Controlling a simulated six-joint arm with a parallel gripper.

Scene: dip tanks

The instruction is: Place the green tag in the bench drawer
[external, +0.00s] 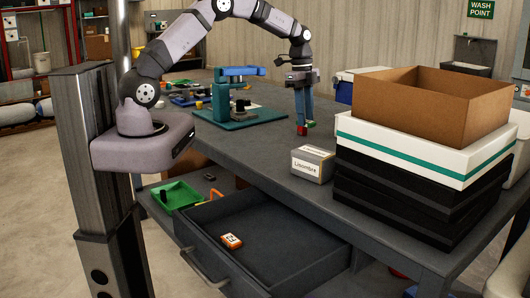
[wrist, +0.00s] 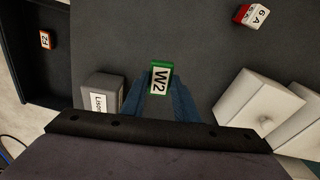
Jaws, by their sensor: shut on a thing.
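The green tag (wrist: 160,78), marked W2 on its white face, is between the blue fingers of my gripper (wrist: 160,95) in the wrist view. In the external view my gripper (external: 304,122) points down over the bench, shut on the green tag (external: 310,124). I cannot tell whether the tag still touches the bench top. The bench drawer (external: 300,270) is pulled open below the bench's front edge. An orange tag (external: 231,241) lies in it and also shows in the wrist view (wrist: 45,40).
A red tag (wrist: 252,16) lies on the bench near my gripper. A grey labelled box (external: 313,163) stands between it and the drawer. Stacked boxes (external: 420,150) rise at the right. A teal stand (external: 240,112) is at the left. Most of the drawer floor is clear.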

